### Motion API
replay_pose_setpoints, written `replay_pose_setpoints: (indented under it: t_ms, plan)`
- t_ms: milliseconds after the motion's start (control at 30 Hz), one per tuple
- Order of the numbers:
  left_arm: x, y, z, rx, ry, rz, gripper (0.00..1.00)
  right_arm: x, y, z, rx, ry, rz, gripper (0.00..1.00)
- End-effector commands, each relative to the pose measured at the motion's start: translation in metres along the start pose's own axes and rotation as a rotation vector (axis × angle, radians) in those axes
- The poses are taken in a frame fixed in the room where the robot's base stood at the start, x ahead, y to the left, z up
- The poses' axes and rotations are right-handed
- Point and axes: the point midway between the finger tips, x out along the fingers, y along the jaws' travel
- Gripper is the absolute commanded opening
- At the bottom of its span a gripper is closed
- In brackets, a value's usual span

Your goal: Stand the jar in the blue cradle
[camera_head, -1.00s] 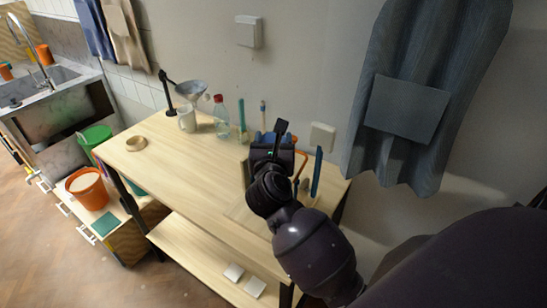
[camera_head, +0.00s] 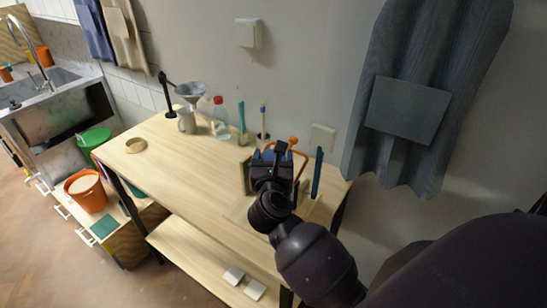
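My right gripper (camera_head: 272,160) is over the right part of the wooden table, seen from behind and above. Its wrist and body hide its fingertips and whatever is between them. A blue piece shows at the gripper's far side, mostly covered; I cannot tell whether it is the blue cradle. A pale grey jar-like vessel (camera_head: 187,124) stands upright at the back of the table, below a grey funnel (camera_head: 191,92). I cannot tell whether it is the task's jar. My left gripper is not in view.
On the wooden table (camera_head: 190,165), a clear red-capped bottle (camera_head: 220,128) and a teal upright tool (camera_head: 242,122) stand at the back. A dark blue upright piece (camera_head: 317,172) is right of the gripper. A ring (camera_head: 136,145) lies at left. The table's middle is clear.

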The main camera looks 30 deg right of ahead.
Motion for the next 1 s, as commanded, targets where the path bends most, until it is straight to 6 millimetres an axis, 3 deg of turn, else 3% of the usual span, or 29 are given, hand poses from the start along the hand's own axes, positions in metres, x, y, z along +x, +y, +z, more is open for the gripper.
replay_pose_setpoints:
  t_ms: [33,100,467,667,1000]
  plan:
    - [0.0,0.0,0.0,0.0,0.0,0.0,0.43,0.0,0.0,0.0,0.0,0.0,0.0,0.78]
    - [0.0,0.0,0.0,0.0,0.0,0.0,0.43,0.0,0.0,0.0,0.0,0.0,0.0,0.87]
    - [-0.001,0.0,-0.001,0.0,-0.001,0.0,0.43,0.0,0.0,0.004,-0.001,0.0,0.0,0.87]
    - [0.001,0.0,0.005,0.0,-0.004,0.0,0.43,-0.028,0.0,0.001,0.001,0.003,0.0,0.87]
    - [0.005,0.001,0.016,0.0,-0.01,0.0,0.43,-0.092,-0.001,0.001,0.001,0.003,-0.001,0.87]
